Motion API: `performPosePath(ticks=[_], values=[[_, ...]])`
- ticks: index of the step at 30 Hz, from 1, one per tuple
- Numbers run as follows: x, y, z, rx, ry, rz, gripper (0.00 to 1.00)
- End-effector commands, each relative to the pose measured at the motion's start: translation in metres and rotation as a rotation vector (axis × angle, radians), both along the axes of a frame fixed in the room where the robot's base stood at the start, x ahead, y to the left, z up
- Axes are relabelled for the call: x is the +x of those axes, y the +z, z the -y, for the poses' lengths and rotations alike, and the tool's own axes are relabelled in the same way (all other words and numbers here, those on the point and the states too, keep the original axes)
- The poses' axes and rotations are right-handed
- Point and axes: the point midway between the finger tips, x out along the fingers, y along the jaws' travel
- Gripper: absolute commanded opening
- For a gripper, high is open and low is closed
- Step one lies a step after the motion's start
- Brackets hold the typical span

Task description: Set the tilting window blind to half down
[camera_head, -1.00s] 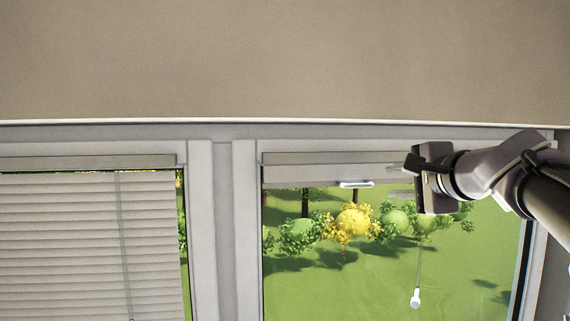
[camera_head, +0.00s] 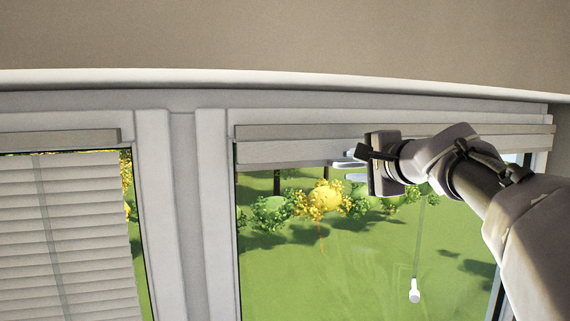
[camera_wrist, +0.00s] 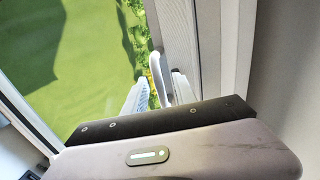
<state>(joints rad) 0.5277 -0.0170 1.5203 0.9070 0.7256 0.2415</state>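The right window's blind (camera_head: 290,152) is gathered up at the top, a stacked band under its head rail (camera_head: 300,131). A small white handle (camera_head: 343,162) is on its lower edge. My gripper (camera_head: 352,168) is at this handle, coming from the right. In the wrist view the handle (camera_wrist: 158,68) stands between the two pale fingertips of my gripper (camera_wrist: 159,88). The fingers are apart, with visible gaps beside the handle. I cannot tell whether either finger touches it. In the head view the fingers partly cover the handle.
The left window's blind (camera_head: 75,235) hangs down with its slats nearly closed. A window post (camera_head: 183,215) separates the windows. A cord with a white end (camera_head: 414,291) hangs in front of the right pane, below my arm. The area left of my gripper is clear.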

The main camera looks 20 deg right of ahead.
Motion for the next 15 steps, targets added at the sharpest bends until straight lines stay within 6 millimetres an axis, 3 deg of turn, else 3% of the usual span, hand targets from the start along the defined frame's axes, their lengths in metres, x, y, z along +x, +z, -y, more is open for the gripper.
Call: performPosePath(ticks=[1, 6, 15], values=[[-0.0001, 0.0002, 0.0, 0.0, 0.0, 0.0, 0.29], [-0.0001, 0.0002, 0.0, 0.0, 0.0, 0.0, 0.0], [0.0001, 0.0003, -0.0001, 0.0, 0.0, 0.0, 0.0]])
